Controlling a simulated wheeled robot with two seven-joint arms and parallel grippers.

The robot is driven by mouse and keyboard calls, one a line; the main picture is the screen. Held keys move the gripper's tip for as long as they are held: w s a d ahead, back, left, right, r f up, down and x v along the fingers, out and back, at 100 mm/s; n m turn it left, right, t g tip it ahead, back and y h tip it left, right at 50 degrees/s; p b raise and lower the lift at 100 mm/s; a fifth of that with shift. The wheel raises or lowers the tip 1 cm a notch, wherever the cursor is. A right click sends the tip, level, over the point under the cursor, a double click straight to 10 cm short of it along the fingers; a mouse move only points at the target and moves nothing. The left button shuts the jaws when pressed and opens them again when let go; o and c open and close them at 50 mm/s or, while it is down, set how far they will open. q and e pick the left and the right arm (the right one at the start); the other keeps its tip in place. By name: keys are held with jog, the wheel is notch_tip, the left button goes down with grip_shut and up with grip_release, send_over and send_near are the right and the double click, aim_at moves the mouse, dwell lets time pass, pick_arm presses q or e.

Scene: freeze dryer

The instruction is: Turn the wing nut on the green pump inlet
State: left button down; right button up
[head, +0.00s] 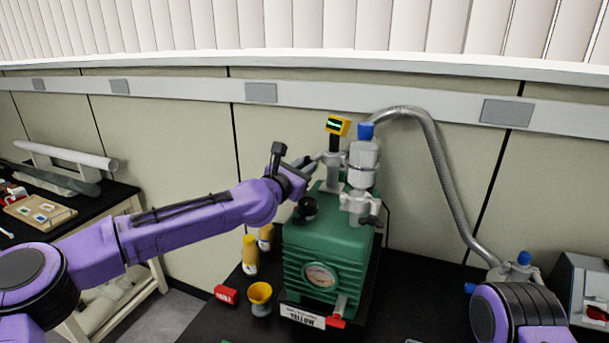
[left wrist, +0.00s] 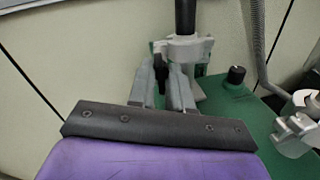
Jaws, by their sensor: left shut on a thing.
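The green pump (head: 325,245) stands on the black bench. Its rear left inlet carries a grey clamp (head: 331,160), which also shows in the left wrist view (left wrist: 188,47), below a black stem with a yellow gauge. My left gripper (head: 308,164) reaches this clamp from the left. In the left wrist view its two grey fingers (left wrist: 166,88) close around a small dark part at the clamp's side, which looks like the wing nut (left wrist: 160,76); the fingers mostly hide it. A second clamp with a wing nut (head: 370,215) sits under the blue-topped valve. My right gripper is out of view.
A grey hose (head: 438,165) arches from the blue-topped valve (head: 364,155) to the right. A black knob (head: 306,208) sits on the pump top.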

pick_arm(q)
jog(key=shift+r+m, duration=0.1)
jog(key=shift+m, duration=0.3)
jog(key=c, duration=0.7)
grip_release()
jog(key=shift+s+d, duration=0.1)
